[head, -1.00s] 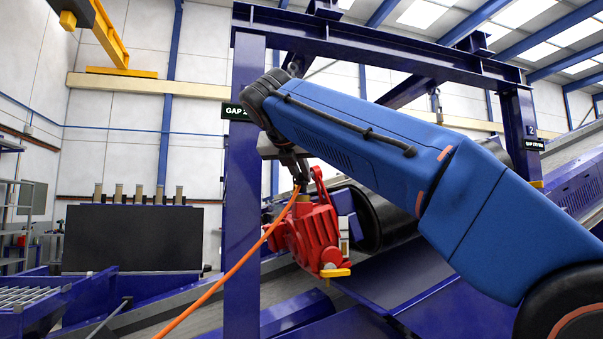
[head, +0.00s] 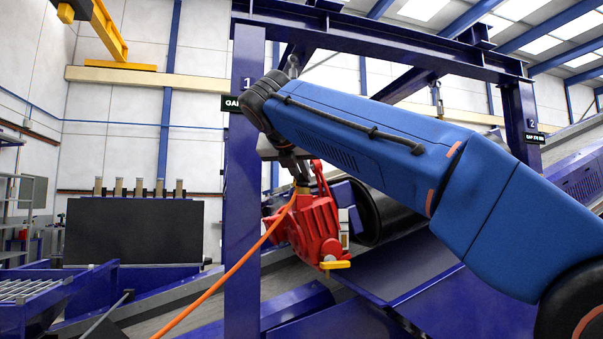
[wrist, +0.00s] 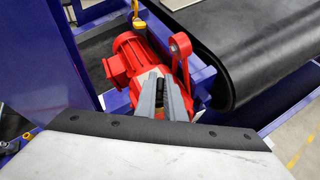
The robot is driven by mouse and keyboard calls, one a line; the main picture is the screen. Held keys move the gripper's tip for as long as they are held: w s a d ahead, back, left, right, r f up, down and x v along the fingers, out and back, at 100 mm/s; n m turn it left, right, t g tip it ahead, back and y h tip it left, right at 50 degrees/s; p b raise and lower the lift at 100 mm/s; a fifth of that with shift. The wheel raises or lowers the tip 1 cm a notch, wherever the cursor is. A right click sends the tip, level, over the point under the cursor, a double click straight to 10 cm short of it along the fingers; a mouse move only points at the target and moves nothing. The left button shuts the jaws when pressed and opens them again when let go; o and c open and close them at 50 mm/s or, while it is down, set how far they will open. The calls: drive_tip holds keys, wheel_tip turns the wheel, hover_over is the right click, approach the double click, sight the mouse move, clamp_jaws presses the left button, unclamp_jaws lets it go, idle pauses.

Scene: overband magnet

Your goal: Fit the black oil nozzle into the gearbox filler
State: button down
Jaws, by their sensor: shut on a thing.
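The red gearbox (head: 318,232) hangs beside a blue frame post, right of it in the head view. It also shows in the wrist view (wrist: 137,60). My gripper (head: 299,178) is over the top of the gearbox, pointing down. In the wrist view my gripper (wrist: 161,98) is shut on a small dark piece, the black oil nozzle (wrist: 160,88), mostly hidden between the fingers. An orange hose (head: 232,264) runs from the gripper down to the lower left. A brass-coloured piece (head: 303,189) shows just under the fingers. I cannot tell whether the nozzle touches the filler.
A red lifting arm (wrist: 180,52) rises close to the right of my fingers. The blue post (head: 244,200) stands close to the left of the gearbox. A black belt drum (head: 375,215) is behind it to the right. A yellow lever (head: 335,265) sticks out below.

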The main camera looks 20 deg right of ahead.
drive_tip(key=c, duration=1.8)
unclamp_jaws()
drive_tip(key=shift+o, duration=0.2)
drive_tip(key=v, duration=1.7)
drive_tip(key=shift+s+a+r, duration=0.1)
drive_tip(key=shift+s+a, duration=0.05)
